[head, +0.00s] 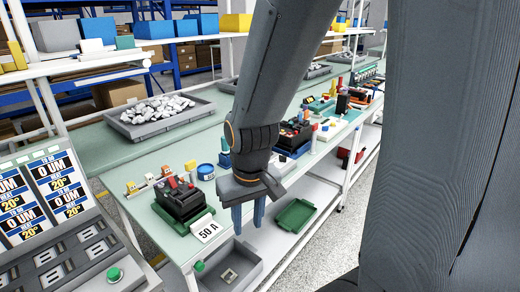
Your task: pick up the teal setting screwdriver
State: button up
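I cannot make out the teal setting screwdriver for certain in the head view; it may be hidden behind my arm or too small to tell. My gripper (248,214) points down near the front edge of the green-topped bench (151,222). Its two blue fingers are apart, with nothing visible between them. To its left, a black breaker device (184,202) with red parts sits on a green base, with a white "50 A" card (206,230) in front of it.
A blue round container (206,172) stands behind the breaker. A grey tray of pale parts (160,112) lies farther back. A green tray (295,215) and a grey bin (232,273) are low below the bench top. More devices (295,134) crowd the bench at right.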

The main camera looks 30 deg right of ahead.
aim_at(225, 151)
jog(key=z, duration=0.8)
jog(key=k, duration=1.1)
jog(key=z, duration=0.85)
jog(key=i, duration=1.95)
jog(key=u, duration=1.55)
jog(key=i, duration=0.75)
jog(key=u, duration=0.9)
